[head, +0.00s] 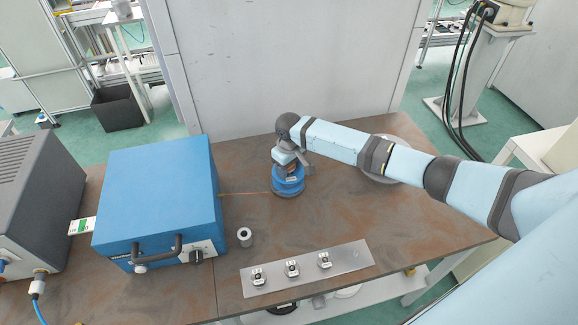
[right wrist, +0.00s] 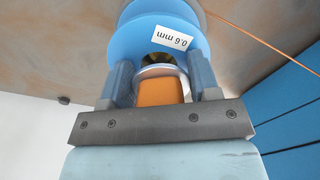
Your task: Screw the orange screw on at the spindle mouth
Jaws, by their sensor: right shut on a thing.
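A blue wire spool (head: 289,187) stands on the brown table, and in the right wrist view the blue spool (right wrist: 160,32) carries a white "0.6 mm" label. The dark spindle mouth (right wrist: 158,60) shows at its middle. My right gripper (head: 288,163) is directly above the spool, pointing down. In the right wrist view its two fingers (right wrist: 160,78) are closed around the orange screw (right wrist: 160,92), which has a pale grey round collar. The screw is close to the mouth; I cannot tell whether they touch. My left gripper is not in view.
A blue box (head: 160,200) with a dark handle stands left of the spool, and a thin copper wire runs between them. A small grey cylinder (head: 245,237) and a metal plate (head: 345,258) with three small fittings lie in front. A grey panel (head: 285,70) rises behind.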

